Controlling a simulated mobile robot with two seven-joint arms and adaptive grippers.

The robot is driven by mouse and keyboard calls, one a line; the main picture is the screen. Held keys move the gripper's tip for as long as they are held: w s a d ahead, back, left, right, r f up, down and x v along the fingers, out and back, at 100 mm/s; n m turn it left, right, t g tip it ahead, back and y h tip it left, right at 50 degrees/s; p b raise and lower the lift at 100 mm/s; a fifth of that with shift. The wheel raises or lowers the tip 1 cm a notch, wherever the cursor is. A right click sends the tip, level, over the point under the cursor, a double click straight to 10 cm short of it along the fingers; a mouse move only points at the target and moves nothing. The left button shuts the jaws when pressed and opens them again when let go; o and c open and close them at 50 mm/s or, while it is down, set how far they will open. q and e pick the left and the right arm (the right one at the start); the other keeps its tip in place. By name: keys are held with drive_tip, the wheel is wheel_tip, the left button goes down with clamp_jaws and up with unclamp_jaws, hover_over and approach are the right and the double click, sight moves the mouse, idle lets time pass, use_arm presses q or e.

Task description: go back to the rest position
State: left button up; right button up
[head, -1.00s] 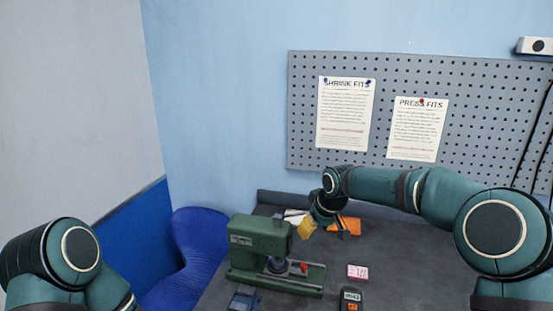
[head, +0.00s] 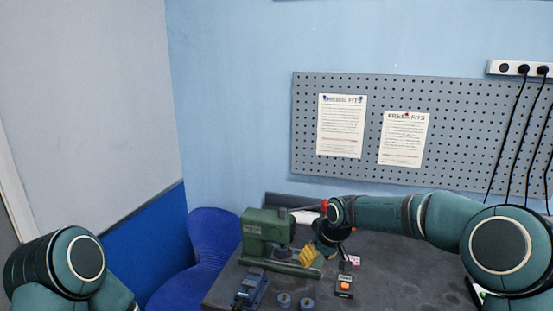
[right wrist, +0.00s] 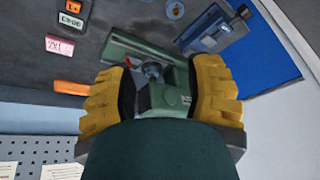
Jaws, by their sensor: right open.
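My right gripper (head: 318,254) has yellow fingers and is in front of the right part of the green press (head: 256,226) in the head view. In the right wrist view my right gripper (right wrist: 157,92) is open, its fingers wide apart. The green press (right wrist: 128,52) shows between and beyond them; I see no object held. My left arm shows at the lower left of the head view, but its gripper is out of the picture.
An orange block (right wrist: 70,87) lies near the wall. A blue chair (head: 205,245) stands left; a pegboard (head: 455,135) is behind.

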drive_tip(key=s+a+f+m+g+y+b, duration=0.1)
drive_tip(key=s+f, duration=0.1)
drive_tip(key=f, duration=0.6)
drive_tip(key=s+a+f+b, duration=0.1)
drive_tip(key=s+f+b, duration=0.1)
drive_tip(key=f, duration=0.5)
use_arm(q)
wheel_tip(320, 180, down, 10)
drive_tip(key=b, duration=0.5)
drive_tip(key=shift+s+d+g+b, duration=0.2)
drive_tip(key=shift+d+g+b, duration=0.1)
use_arm(e)
drive_tip(key=s+f+m, duration=0.3)
drive_tip(key=s+f, duration=0.7)
drive_tip(key=s, duration=0.3)
drive_tip(key=s+d+f+m+g, duration=0.1)
drive_tip(key=s+f+m, duration=0.2)
drive_tip(key=s+f, duration=0.7)
drive_tip(key=s, duration=0.3)
drive_tip(key=shift+s+f, duration=0.15)
drive_tip(key=shift+f, duration=0.15)
